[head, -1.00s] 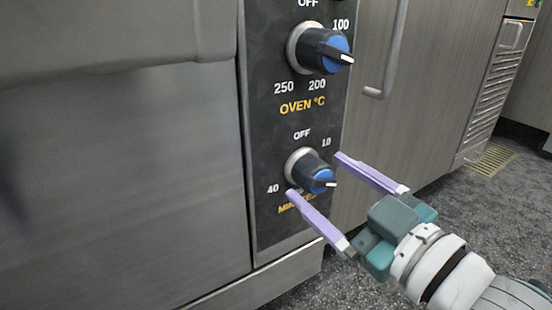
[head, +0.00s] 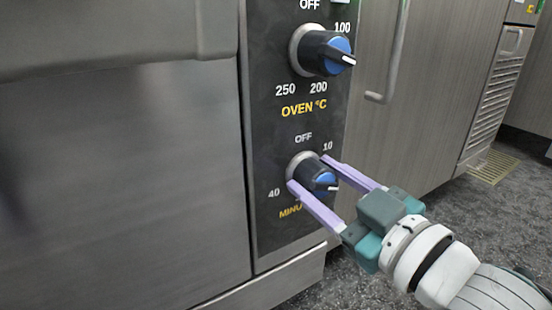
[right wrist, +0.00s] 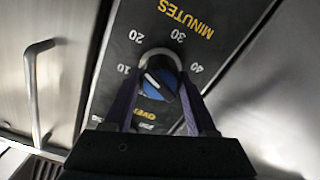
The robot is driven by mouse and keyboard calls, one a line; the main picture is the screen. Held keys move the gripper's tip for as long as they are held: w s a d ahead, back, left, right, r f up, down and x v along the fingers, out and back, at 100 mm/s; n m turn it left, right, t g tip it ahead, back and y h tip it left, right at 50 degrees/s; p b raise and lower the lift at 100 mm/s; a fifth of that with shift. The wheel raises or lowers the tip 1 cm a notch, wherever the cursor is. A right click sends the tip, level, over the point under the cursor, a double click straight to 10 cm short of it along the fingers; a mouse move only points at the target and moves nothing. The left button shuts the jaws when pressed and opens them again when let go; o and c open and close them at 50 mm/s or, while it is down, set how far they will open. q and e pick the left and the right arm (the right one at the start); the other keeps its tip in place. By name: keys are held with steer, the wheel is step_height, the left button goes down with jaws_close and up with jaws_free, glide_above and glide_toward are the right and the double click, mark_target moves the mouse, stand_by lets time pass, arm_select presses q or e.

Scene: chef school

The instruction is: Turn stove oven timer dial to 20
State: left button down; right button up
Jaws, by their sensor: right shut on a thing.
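The timer dial (head: 324,181) is a dark knob with a blue face and a white pointer mark, low on the black control panel (head: 272,215). In the head view OFF, 10 and 40 show around it, and the mark points right, below the 10. In the right wrist view the dial (right wrist: 166,84) has 10, 20, 30 and 40 beside it under MINUTES. My right gripper (head: 307,170) is shut on the dial, one purple finger on each side. Its fingers hide part of the lettering in the head view. My left gripper is not in view.
The oven temperature dial (head: 326,53) sits above on the same panel. A steel oven front (head: 110,180) lies left. A cabinet door with a vertical handle (head: 390,60) stands right. Grey floor (head: 430,205) is clear beside my right arm.

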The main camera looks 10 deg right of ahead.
steer(key=c, duration=0.4)
steer(key=shift+r+m+p, duration=0.15)
steer(key=shift+m+p, duration=0.35)
steer(key=shift+p, duration=0.05)
steer(key=shift+f, duration=0.2)
steer(key=o, duration=1.4)
steer(key=shift+c, duration=0.2)
steer(key=shift+s, duration=0.1)
